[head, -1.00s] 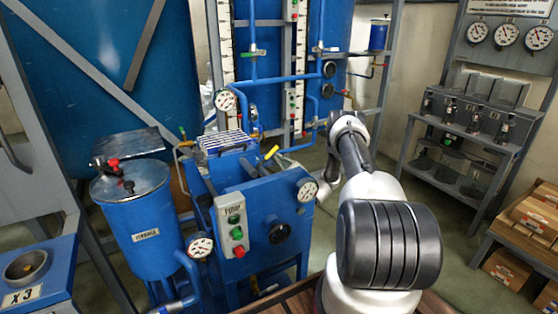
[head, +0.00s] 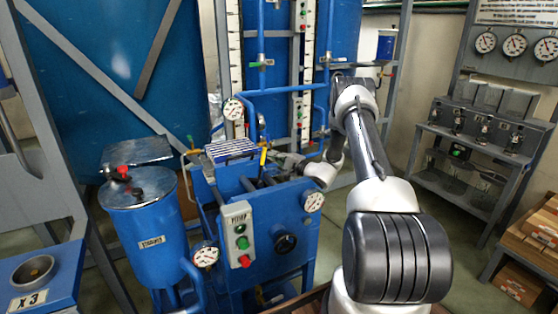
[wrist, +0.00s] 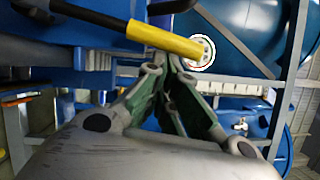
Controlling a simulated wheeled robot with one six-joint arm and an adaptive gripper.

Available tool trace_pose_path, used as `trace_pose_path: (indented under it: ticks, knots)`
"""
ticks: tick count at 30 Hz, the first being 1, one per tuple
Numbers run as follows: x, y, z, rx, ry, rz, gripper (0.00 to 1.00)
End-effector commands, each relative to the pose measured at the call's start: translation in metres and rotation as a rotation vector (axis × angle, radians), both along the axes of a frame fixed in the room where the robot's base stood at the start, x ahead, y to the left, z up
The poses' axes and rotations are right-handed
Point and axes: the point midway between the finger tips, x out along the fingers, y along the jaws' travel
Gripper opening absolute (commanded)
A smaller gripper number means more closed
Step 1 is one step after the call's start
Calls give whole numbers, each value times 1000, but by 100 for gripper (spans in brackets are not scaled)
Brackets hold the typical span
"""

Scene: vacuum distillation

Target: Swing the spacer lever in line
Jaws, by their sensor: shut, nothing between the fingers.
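The spacer lever has a yellow grip (head: 263,156) and stands nearly upright over the blue pump machine (head: 262,215) in the head view. In the wrist view, its yellow grip (wrist: 165,38) on a black rod crosses in front of my fingertips. My gripper (wrist: 172,68) is shut and empty, with its fingertips close to the grip; I cannot tell if they touch. In the head view my gripper (head: 278,158) is small, just right of the lever, and partly hidden by the machine and pipes.
Blue pipes and a pressure gauge (head: 234,109) stand behind the lever. A striped metal plate (head: 230,149) lies to its left. The grey push-button box (head: 238,233) is on the machine's front. A blue drum (head: 145,230) stands at left. Open floor lies to the right.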

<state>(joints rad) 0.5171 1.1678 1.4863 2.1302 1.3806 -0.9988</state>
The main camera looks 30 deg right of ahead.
Motion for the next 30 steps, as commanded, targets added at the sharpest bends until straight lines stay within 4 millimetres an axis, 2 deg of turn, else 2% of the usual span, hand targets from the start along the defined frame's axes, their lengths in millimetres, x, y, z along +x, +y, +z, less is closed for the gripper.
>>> trace_pose_path:
  ticks: [6, 12, 30]
  knots:
    - [-1, 18, 9, -137, -5, 1, 0]
    - [-1, 27, 11, -131, -3, 0, 0]
    - [-1, 32, 13, -130, -4, -1, 0]
